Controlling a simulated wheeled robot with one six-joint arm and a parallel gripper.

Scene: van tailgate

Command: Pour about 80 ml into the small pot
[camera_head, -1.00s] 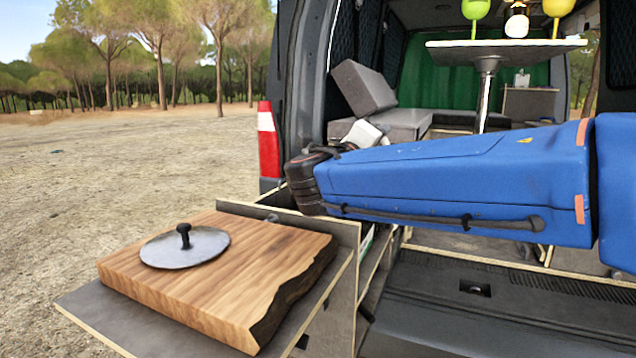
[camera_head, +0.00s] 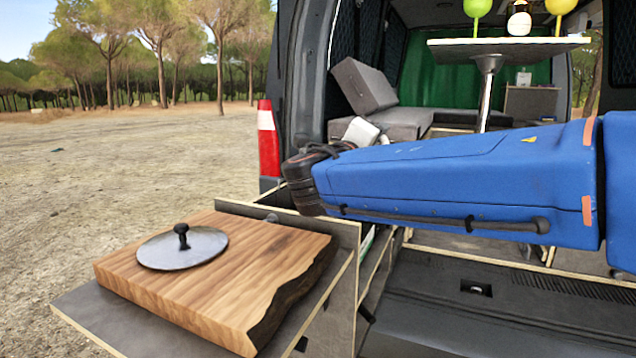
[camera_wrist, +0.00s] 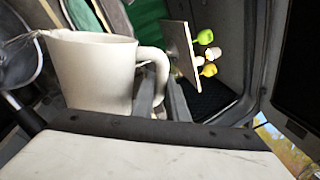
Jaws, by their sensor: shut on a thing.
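A white jug (camera_wrist: 93,75) with a looped handle (camera_wrist: 157,72) fills the upper left of the wrist view. The van's table appears sideways there, so the jug is tipped far over, its spout towards the pot side. A thin clear streak (camera_wrist: 22,40) runs from the spout. A grey metal pot (camera_wrist: 18,68) shows partly at the left edge, below the spout in the scene; its liquid level cannot be made out. In the head view my blue arm hides the jug and pot.
A wooden board (camera_head: 240,285) on a grey fold-out shelf (camera_head: 90,322) carries a round grey lid (camera_head: 183,249) with a black knob. A white table (camera_head: 510,46) with green and yellow glasses stands inside the van. Grey cushions (camera_head: 362,87) lie behind my arm.

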